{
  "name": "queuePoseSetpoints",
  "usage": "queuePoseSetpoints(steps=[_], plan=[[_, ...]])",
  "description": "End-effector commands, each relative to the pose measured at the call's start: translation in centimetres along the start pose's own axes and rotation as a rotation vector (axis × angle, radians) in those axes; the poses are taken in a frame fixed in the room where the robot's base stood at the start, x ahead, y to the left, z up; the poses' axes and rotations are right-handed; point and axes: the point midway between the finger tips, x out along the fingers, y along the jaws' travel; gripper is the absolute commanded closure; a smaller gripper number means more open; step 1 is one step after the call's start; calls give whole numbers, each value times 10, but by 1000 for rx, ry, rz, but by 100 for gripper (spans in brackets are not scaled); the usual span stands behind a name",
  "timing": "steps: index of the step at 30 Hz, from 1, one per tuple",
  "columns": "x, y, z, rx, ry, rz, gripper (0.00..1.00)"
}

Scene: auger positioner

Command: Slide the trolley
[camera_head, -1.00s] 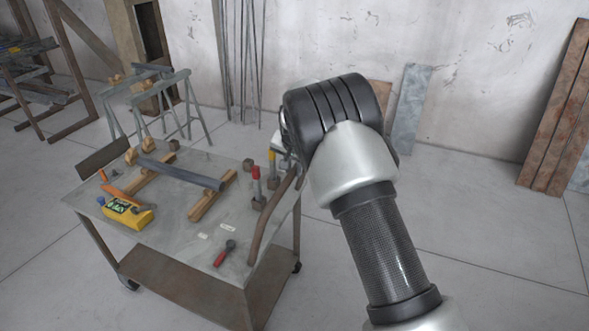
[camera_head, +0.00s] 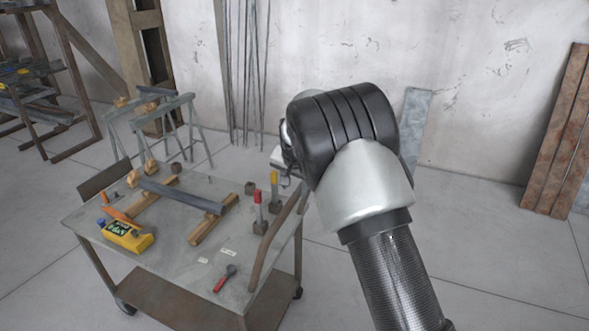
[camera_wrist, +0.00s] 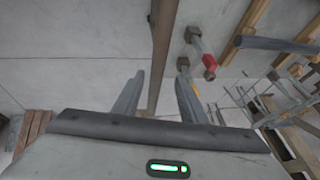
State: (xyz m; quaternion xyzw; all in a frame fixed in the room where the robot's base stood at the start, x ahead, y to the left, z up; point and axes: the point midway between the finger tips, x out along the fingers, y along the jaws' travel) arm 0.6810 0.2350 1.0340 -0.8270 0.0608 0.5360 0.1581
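The trolley is a metal cart with a grey top (camera_head: 180,245), a brown lower shelf (camera_head: 185,300) and castors, standing at left in the head view. Its brown handle rail (camera_head: 270,248) runs along the right side of the top. In the wrist view the rail (camera_wrist: 161,40) runs down the middle, toward the gap between my fingers. My gripper (camera_wrist: 159,82) is open, with a finger on each side of the rail's line. I cannot tell whether the rail touches a finger. In the head view my wrist hides most of the gripper.
On the trolley lie a grey bar (camera_head: 180,194) on wooden blocks, a yellow device (camera_head: 122,236), a red-handled tool (camera_head: 224,280) and upright clamps (camera_head: 258,212). Trestles (camera_head: 165,118) and a rack (camera_head: 40,85) stand behind. Brown planks (camera_head: 556,135) lean at right. The right floor is clear.

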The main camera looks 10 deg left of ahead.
Motion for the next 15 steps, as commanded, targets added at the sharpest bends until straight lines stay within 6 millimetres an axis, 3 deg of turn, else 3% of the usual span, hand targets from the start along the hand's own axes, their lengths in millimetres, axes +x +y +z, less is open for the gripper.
queuePoseSetpoints(steps=[9, 15], plan=[[-81, -2, 1, -1, 1, -5, 61], [-116, -2, 1, 0, 1, -4, 61]])
